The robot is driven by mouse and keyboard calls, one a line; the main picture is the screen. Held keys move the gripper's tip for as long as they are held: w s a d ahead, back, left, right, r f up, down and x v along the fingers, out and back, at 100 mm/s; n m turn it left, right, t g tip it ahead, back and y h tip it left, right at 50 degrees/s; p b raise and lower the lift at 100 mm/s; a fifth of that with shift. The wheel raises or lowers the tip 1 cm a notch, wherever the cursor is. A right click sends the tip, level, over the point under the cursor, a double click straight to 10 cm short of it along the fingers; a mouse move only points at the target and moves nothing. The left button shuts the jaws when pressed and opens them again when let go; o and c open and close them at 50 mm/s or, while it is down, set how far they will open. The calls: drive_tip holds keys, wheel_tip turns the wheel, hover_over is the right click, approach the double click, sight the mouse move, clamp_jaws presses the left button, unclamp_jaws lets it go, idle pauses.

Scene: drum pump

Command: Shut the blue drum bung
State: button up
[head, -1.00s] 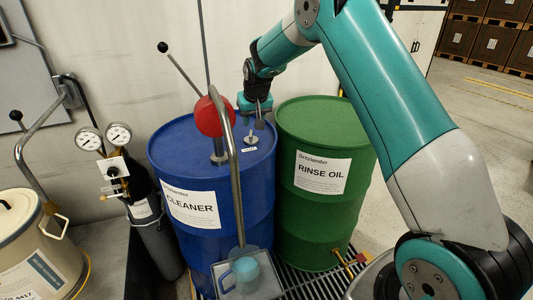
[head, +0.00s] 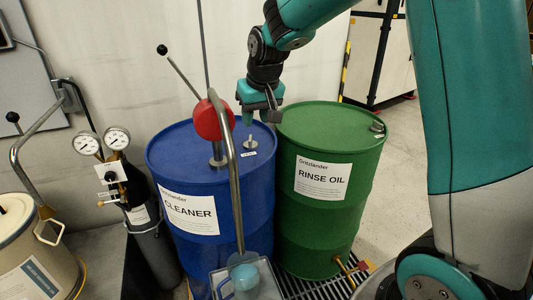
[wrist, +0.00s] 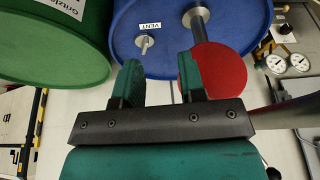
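The blue drum (head: 180,150) labelled CLEANER stands in the middle of the head view. On its top, near the right edge, is a small metal bung with an upright stem (head: 250,143), beside a small label. The label reads VENT in the wrist view, where the bung (wrist: 144,43) shows on the blue top (wrist: 160,65). My gripper (head: 259,117) is above the drum's right back part, apart from the bung. In the wrist view my gripper (wrist: 161,80) has its two fingers spread with nothing between them.
A pump with a red round body (head: 213,119) and bent steel pipe rises from the blue drum, left of the bung. A clear jug (head: 245,275) stands below the pipe. The green RINSE OIL drum (head: 335,135) is close on the right. A gauged cylinder (head: 150,210) stands left.

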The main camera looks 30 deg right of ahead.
drive_tip(key=s+a+f+n+g+y, duration=0.1)
drive_tip(key=s+a, duration=0.4)
drive_tip(key=s, duration=0.8)
drive_tip(key=shift+f+n, duration=0.4)
drive_tip(key=shift+f, duration=0.15)
drive_tip(key=shift+a, duration=0.1)
